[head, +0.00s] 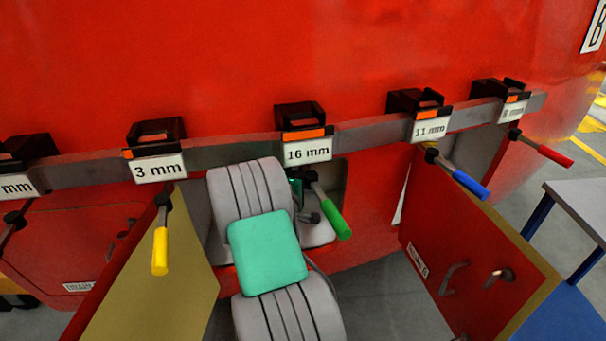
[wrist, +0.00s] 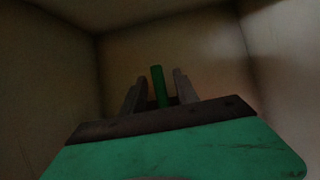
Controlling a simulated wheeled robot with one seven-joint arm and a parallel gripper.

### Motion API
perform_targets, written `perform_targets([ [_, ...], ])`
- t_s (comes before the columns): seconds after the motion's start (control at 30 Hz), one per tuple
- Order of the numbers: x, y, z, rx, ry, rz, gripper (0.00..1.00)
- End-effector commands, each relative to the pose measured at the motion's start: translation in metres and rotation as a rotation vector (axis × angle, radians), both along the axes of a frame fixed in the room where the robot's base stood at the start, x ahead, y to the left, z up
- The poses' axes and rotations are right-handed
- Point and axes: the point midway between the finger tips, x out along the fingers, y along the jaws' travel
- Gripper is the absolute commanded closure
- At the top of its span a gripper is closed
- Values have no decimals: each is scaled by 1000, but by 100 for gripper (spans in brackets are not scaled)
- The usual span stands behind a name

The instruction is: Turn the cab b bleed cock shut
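My gripper (wrist: 158,78) is inside a box-like recess in the wrist view. Its two grey fingers stand apart, one on each side of a green bar (wrist: 157,84). The bar stands upright between them, with narrow gaps seeming to show on both sides. It looks like the bleed cock's lever, but its base is hidden behind my gripper's body. In the head view my arm reaches into the open recess (head: 338,190) of the red nose and mostly hides the gripper and the cock. A sign with a "B" (head: 597,28) shows at the top right.
A rail (head: 364,136) crosses above the recess. Handles hang from it: yellow (head: 160,250), green (head: 336,218), blue (head: 469,184) and red (head: 554,155). Open doors stand left (head: 150,295) and right (head: 465,250) of my arm. A table (head: 585,205) stands at far right.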

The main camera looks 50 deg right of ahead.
Motion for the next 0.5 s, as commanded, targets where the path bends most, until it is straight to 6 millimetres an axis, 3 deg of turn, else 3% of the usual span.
perform_targets([
  [0.07,0,0,0,0,0,0,64],
  [0.5,1,1,0,0,-1,1,99],
])
